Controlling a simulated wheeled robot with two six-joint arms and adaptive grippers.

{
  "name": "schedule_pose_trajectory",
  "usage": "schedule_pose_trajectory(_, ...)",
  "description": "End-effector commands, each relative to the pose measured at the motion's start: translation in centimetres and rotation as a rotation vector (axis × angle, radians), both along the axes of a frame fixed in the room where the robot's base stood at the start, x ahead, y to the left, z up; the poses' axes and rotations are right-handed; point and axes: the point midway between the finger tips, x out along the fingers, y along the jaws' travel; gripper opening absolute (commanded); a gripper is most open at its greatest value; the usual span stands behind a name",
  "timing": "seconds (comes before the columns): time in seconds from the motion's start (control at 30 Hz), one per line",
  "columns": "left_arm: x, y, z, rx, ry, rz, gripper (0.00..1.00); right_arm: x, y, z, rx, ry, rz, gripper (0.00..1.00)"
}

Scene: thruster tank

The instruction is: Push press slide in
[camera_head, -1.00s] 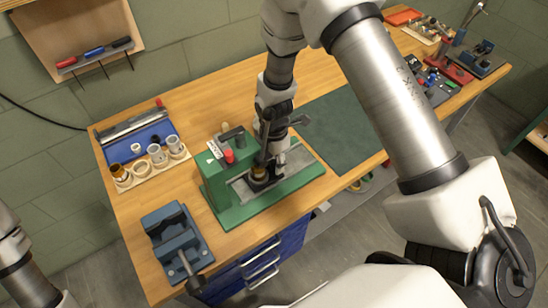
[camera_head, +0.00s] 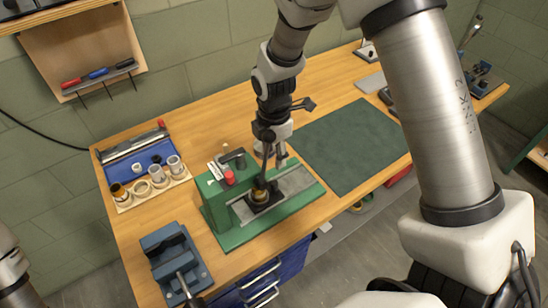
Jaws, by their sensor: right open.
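The green press (camera_head: 217,205) stands on a green base on the wooden bench, with a red knob on its body. A grey rail (camera_head: 297,181) runs along the base to the right. The dark press slide (camera_head: 268,197) sits on the rail close to the press body and carries a small brass-coloured part (camera_head: 260,193). My right gripper (camera_head: 271,170) is open, pointing down over the base just behind the slide. One finger overlaps the slide area in the picture, so I cannot tell whether it touches. Only a piece of my left arm shows at the lower left edge.
A blue vise (camera_head: 176,262) stands at the front left. A wooden holder with several cups (camera_head: 150,186) and a blue tray (camera_head: 133,169) lie behind it. A dark green mat (camera_head: 352,143) lies clear to the right of the press.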

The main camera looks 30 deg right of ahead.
Motion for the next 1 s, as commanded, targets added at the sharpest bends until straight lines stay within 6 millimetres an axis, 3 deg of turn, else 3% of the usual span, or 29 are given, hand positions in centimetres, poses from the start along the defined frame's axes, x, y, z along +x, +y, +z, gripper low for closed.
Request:
schedule_pose_trajectory(0.07, 0.0, 0.0, 0.0, 0.000, 0.000, 0.000, 0.57, 0.0, 0.0, 0.0, 0.000, 0.000, 0.000, 0.47)
schedule_pose_trajectory(0.13, 0.0, 0.0, 0.0, 0.000, 0.000, 0.000, 0.57, 0.0, 0.0, -0.1, 0.000, 0.000, -0.003, 0.30)
schedule_pose_trajectory(0.2, 0.0, 0.0, -0.4, 0.000, 0.000, 0.000, 0.57, 0.2, -0.1, -0.4, 0.007, 0.004, -0.037, 0.05)
schedule_pose_trajectory(0.23, 0.0, 0.0, -0.7, 0.000, 0.000, 0.000, 0.57, 0.3, -0.2, -0.6, 0.013, 0.010, -0.071, 0.00)
schedule_pose_trajectory(0.37, 0.0, 0.0, -3.3, 0.000, 0.000, 0.000, 0.57, 1.5, -1.0, -2.4, 0.067, 0.065, -0.395, 0.00)
schedule_pose_trajectory(0.6, 0.0, 0.0, -10.5, 0.000, 0.000, 0.000, 0.57, 4.4, -5.7, -5.5, 0.151, 0.420, -1.556, 0.00)
schedule_pose_trajectory(0.8, 0.0, 0.0, -15.3, 0.000, 0.000, 0.000, 0.57, 4.8, -11.4, -6.3, -0.006, 0.860, -2.372, 0.00)
schedule_pose_trajectory(0.9, 0.0, 0.0, -16.3, 0.000, 0.000, 0.000, 0.57, 4.5, -13.5, -6.1, -0.125, 1.022, -2.598, 0.00)
schedule_pose_trajectory(1.0, 0.0, 0.0, -16.5, 0.000, 0.000, 0.000, 0.57, 4.3, -14.4, -5.7, -0.198, 1.099, -2.695, 0.00)
